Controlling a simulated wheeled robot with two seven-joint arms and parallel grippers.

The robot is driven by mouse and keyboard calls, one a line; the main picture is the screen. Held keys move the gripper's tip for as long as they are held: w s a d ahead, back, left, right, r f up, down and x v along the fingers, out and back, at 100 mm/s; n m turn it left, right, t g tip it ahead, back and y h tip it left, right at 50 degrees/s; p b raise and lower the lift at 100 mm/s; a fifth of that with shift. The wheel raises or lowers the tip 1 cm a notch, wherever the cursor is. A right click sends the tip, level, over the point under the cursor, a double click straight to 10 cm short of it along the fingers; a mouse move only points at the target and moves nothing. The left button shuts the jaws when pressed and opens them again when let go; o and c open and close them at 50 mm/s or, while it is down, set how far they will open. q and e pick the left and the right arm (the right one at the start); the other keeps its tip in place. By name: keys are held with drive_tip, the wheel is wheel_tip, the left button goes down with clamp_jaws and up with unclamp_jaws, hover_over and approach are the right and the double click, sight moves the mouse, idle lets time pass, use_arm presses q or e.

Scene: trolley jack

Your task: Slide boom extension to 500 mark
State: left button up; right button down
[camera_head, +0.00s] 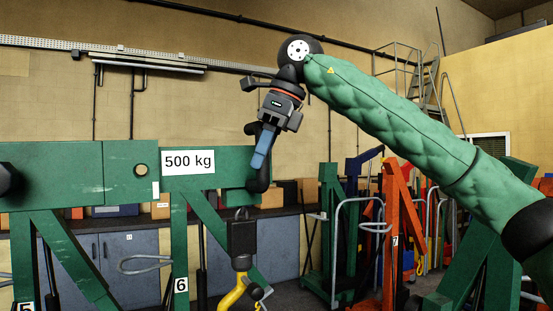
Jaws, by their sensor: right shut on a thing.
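The green boom (75,185) runs level across the left half of the view. A black curved handle (259,180) stands at the boom's right end. My right gripper (259,160), on the green-sleeved arm from the right, points down and is shut on this handle; the blue fingers partly cover it. A black block with a yellow hook (236,292) hangs below the boom end. My left gripper is not in view.
Green posts numbered 5 and 6 stand below the boom. Grey-blue cabinets (130,262) and a workbench with boxes lie behind. An orange stand (393,220) marked 7 and a green trolley frame (328,235) stand right of centre. A step ladder (428,95) stands at the back right.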

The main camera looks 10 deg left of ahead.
drive_tip(key=shift+f, duration=0.1)
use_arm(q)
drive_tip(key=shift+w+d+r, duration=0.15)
use_arm(e)
drive_tip(key=shift+s+a, duration=0.1)
drive_tip(key=c, duration=1.5)
unclamp_jaws()
drive_tip(key=o, duration=0.3)
drive_tip(key=shift+a, duration=0.2)
drive_tip(key=shift+d+r, duration=0.35)
drive_tip(key=shift+r, duration=0.1)
use_arm(q)
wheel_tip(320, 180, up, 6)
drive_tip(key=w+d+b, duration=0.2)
drive_tip(key=shift+b, duration=0.4)
use_arm(e)
drive_tip(key=v, duration=0.7)
drive_tip(key=shift+a, duration=0.15)
